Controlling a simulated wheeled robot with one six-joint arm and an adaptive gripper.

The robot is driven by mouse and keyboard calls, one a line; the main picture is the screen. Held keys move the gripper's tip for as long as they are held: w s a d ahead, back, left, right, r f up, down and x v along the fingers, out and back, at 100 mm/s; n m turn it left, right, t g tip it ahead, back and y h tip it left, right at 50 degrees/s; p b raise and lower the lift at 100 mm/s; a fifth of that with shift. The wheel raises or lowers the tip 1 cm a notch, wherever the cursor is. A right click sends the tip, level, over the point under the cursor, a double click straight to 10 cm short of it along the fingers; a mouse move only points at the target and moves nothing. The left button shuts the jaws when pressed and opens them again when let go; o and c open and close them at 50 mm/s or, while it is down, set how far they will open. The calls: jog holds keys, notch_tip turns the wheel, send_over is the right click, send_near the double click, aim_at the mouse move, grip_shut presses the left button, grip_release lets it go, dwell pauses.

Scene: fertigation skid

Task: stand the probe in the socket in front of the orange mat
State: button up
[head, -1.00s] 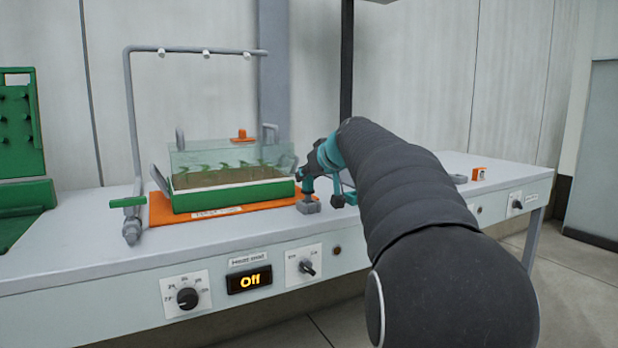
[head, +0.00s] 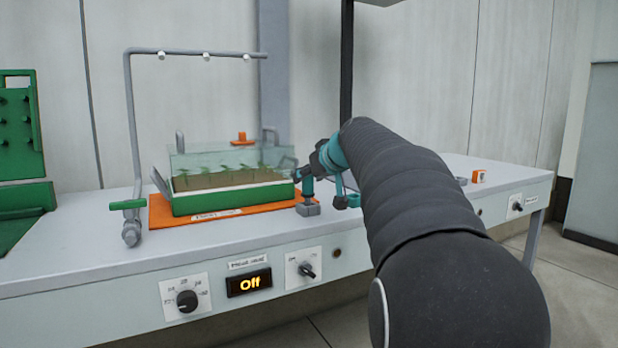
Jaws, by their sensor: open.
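A small grey socket block (head: 308,209) stands on the bench just right of the orange mat's (head: 166,216) front right corner. A short upright teal piece (head: 308,189), which looks like the probe, stands over the block and appears to be seated in it. Its top is partly hidden by my gripper. My gripper (head: 322,186), dark and teal, is at the end of the black arm, close above and right of the piece. Its jaws are open, with one finger by the piece's upper end and the other to the right. Whether a finger touches the piece cannot be told.
A green tray of seedlings (head: 233,199) with a clear cover sits on the mat. A grey spray pipe (head: 129,110) with a green-handled valve (head: 128,204) rises at left. A small orange-and-white item (head: 479,176) lies at right. The display (head: 249,282) reads Off.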

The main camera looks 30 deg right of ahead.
jog(key=v, duration=1.1)
jog(key=s+a+f+g, duration=0.5)
jog(key=s+a+f, duration=1.35)
jog(key=f, duration=0.35)
jog(key=s+a+f+g, duration=0.1)
jog(key=s+f, duration=0.7)
jog(key=f, duration=0.2)
jog(key=shift+s+g, duration=0.3)
jog(key=shift+s, duration=0.05)
jog(key=shift+c, duration=0.9)
jog(key=shift+a, duration=0.1)
